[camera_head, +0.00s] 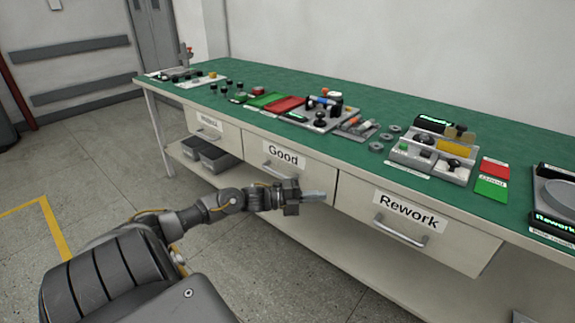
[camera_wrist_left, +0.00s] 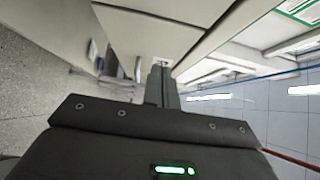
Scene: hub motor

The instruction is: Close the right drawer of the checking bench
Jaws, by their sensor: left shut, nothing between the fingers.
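The checking bench (camera_head: 290,78) has a green top and a row of pale drawers under it. My left gripper (camera_head: 318,196) is shut and empty in front of the seam between these two drawers. In the left wrist view its fingers (camera_wrist_left: 161,85) point towards pale panels; contact cannot be told. My right gripper is not in view.
A third labelled drawer (camera_head: 212,132) is at the far left, with grey bins (camera_head: 210,154) on the lower shelf below it. Fixtures, red and green mats and small parts cover much of the bench top. The floor (camera_head: 110,180) left of the bench is clear.

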